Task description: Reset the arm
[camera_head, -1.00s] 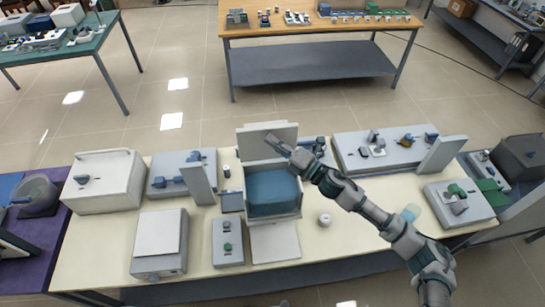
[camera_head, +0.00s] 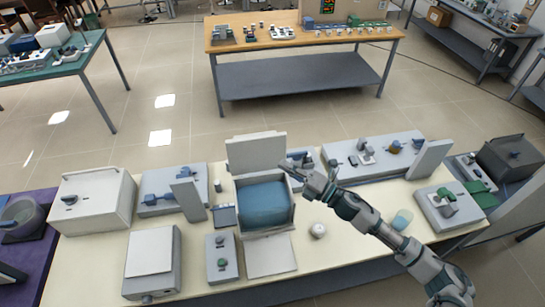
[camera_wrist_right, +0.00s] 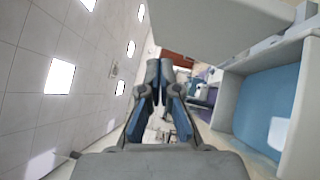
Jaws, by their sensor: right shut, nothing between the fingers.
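My right arm comes in from the lower right in the head view. Its gripper (camera_head: 300,172) is at the upper right of the open furnace (camera_head: 265,206), with no object in it. The furnace has a blue interior and a raised white lid (camera_head: 256,151). In the right wrist view my right gripper (camera_wrist_right: 160,88) has its fingers together and empty. The furnace's blue inside (camera_wrist_right: 262,105) shows at the right of that view, beside the gripper and apart from it. My left gripper is not in view.
A white box (camera_head: 95,203) and a grey-white box (camera_head: 152,262) stand on the left of the cream table (camera_head: 340,248). A small white jar (camera_head: 318,231) and a clear beaker (camera_head: 402,219) stand on the right. A tray with devices (camera_head: 375,157) lies behind.

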